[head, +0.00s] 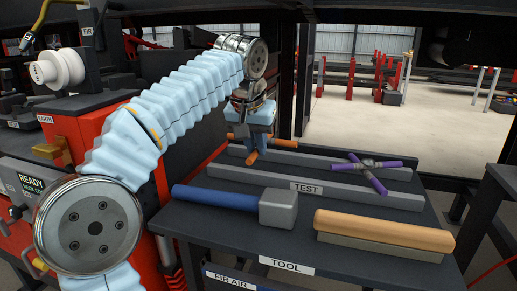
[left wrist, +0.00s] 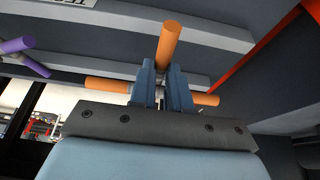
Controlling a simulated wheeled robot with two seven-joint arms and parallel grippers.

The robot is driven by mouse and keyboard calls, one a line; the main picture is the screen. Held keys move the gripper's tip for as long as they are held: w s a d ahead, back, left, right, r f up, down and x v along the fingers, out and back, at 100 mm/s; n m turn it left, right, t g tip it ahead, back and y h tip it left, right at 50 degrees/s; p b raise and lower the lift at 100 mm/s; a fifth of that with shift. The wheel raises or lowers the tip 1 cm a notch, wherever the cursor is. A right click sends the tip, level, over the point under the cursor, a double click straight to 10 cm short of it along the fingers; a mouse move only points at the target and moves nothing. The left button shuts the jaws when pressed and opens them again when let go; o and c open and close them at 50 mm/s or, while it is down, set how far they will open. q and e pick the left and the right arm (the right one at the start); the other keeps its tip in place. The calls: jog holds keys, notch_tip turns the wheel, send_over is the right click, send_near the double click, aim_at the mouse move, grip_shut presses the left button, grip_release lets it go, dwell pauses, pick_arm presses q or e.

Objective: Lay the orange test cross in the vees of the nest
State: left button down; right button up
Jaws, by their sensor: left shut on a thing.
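In the left wrist view, my left gripper (left wrist: 162,85) is shut on the orange cross (left wrist: 169,42); one arm points away from the gripper and two stick out sideways. The fingers hide its middle. Two long grey bars lie near it, the front one (head: 300,188) labelled TEST. I cannot tell whether the cross touches them. No vees of a nest can be made out. My right gripper is not in view.
A purple cross (head: 366,173) lies by the grey bars at the right. In front are a blue-handled hammer (head: 215,198) and an orange-topped block (head: 385,232) on the dark bench. A red machine (head: 75,135) stands at the left, behind my left arm.

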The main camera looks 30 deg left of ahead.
pick_arm(q)
jog(key=shift+w+r, duration=0.1)
jog(key=shift+w, duration=0.15)
jog(key=x, duration=0.3)
jog(key=shift+r, duration=0.1)
jog(key=shift+f, duration=0.35)
jog(key=shift+f, duration=0.15)
jog(key=c, duration=1.5)
grip_release()
jog(key=shift+f+b, duration=0.15)
jog(key=shift+b, duration=0.15)
jog(key=shift+c, duration=0.2)
jog(key=o, duration=0.4)
jog(key=shift+o, duration=0.2)
